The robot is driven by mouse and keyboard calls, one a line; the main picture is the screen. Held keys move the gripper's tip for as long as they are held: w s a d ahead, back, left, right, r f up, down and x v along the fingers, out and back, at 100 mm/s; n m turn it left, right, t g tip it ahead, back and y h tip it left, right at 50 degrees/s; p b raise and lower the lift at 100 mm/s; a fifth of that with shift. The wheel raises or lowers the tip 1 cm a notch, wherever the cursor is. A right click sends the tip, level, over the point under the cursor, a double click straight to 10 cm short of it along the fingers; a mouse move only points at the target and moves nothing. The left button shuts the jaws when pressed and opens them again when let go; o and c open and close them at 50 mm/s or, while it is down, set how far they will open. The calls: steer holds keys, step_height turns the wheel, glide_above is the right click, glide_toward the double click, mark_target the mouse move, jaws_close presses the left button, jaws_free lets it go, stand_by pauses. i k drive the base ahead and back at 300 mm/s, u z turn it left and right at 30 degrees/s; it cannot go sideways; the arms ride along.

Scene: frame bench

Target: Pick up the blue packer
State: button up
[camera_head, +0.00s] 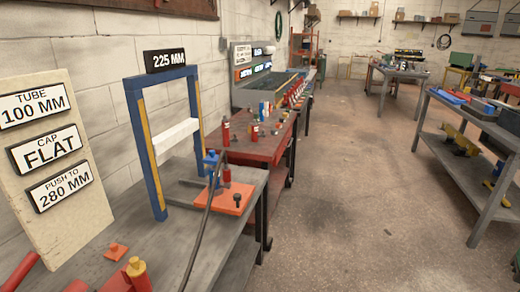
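A small blue piece (211,159) stands upright on the near grey bench, at the right foot of the blue frame (136,140). It is the likeliest blue packer, but it is too small to be sure. An orange plate (222,200) lies just in front of it, with a red cylinder (227,176) close to its right. Part of the blue piece's base is hard to make out. My gripper is not in view.
A dark hose (203,222) arches across the near bench. A small orange block (116,250), a yellow-topped red cylinder (138,275) and red tubes (20,271) lie at the front left. A sign board (82,200) stands left. The floor (345,200) is clear.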

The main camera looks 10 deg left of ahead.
mark_target(212, 158)
steer(key=z, duration=0.1)
steer(key=i, duration=1.5)
steer(key=u, duration=0.55)
